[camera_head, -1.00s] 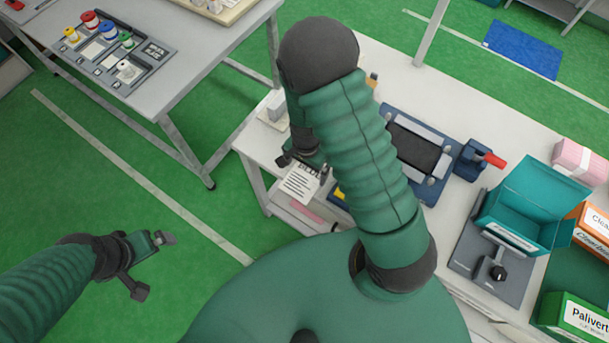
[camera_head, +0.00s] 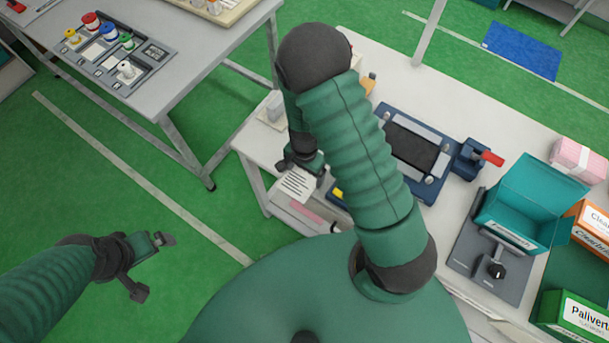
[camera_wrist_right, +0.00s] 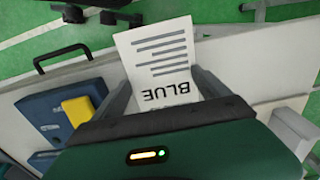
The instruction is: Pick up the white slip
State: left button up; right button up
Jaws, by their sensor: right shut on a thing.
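The white slip (camera_head: 296,184) is a small printed paper with dark lines. In the right wrist view the slip (camera_wrist_right: 160,62) reads "BLUE" upside down and lies between the two fingers. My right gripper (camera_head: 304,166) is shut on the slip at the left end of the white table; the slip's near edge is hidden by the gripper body. My left gripper (camera_head: 150,262) is open and empty over the green floor, well away from the slip.
A blue device with a dark screen (camera_head: 411,144) and red handle stands on the table. An open teal box (camera_head: 525,205) and labelled cartons (camera_head: 580,318) are to the right. A grey table with coloured spools (camera_head: 118,55) stands at back left.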

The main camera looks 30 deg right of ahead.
aim_at(304, 176)
jog(key=shift+a, duration=0.1)
jog(key=shift+r, duration=0.4)
grip_shut()
notch_tip(304, 176, up, 9)
jog(key=p, duration=0.1)
jog(key=c, duration=1)
grip_release()
jog(key=shift+w+p, duration=0.2)
jog(key=shift+p, duration=0.1)
jog(key=shift+o, duration=1.1)
jog(key=o, duration=0.7)
jog(key=shift+s, duration=0.1)
jog(key=o, duration=0.8)
jog(key=shift+c, duration=0.2)
